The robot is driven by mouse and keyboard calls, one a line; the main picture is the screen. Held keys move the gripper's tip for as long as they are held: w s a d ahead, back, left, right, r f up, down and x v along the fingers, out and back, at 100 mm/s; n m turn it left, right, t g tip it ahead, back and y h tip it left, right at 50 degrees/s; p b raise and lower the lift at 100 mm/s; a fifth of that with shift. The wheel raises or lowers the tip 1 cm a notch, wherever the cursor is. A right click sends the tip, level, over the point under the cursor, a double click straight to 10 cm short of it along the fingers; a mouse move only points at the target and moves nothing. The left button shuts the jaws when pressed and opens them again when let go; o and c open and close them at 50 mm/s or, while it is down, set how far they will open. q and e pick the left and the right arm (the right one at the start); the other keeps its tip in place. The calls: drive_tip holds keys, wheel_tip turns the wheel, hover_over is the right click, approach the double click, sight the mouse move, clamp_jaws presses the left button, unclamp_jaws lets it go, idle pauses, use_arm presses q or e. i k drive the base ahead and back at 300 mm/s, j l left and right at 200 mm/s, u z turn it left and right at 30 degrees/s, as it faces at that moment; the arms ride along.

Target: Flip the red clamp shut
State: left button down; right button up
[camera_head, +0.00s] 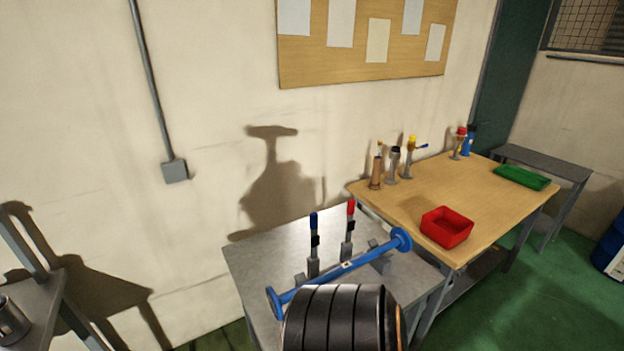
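The red clamp is a toggle clamp with a red-tipped handle (350,210) that stands upright on the grey metal table (255,262). Its grey metal lower part (346,250) is beside a blue pipe (345,268) with round flanged ends. A similar clamp with a blue-tipped handle (314,222) stands to its left, also upright. The pipe lies slantwise in front of both clamps on grey supports. Whether the clamps touch the pipe is too small to tell. Neither of my grippers is in view.
A dark ribbed cylinder (335,318) covers the table's front. A wooden table (490,205) adjoins on the right, with a red bin (446,228), a green tray (522,178) and several upright fittings (393,165). The grey table's left part is clear.

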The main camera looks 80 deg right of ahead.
sight(350, 222)
drive_tip(key=i+z, duration=0.3)
drive_tip(key=z, duration=0.15)
drive_tip(key=i+z, duration=0.35)
drive_tip(key=z, duration=0.15)
drive_tip(key=i+j+z, duration=0.25)
drive_tip(key=z, duration=0.2)
drive_tip(key=i+z, duration=0.2)
drive_tip(key=z, duration=0.25)
drive_tip(key=i+z, duration=0.2)
drive_tip(key=z, duration=0.25)
drive_tip(key=i+j+z, duration=0.15)
drive_tip(key=z, duration=0.3)
drive_tip(key=i+j+z, duration=0.15)
drive_tip(key=z, duration=0.3)
drive_tip(key=i+j+z, duration=0.1)
drive_tip(key=j+z, duration=0.5)
drive_tip(key=z, duration=0.35)
drive_tip(key=i+j+z, duration=0.1)
drive_tip(key=j+z, duration=0.2)
drive_tip(key=z, duration=0.15)
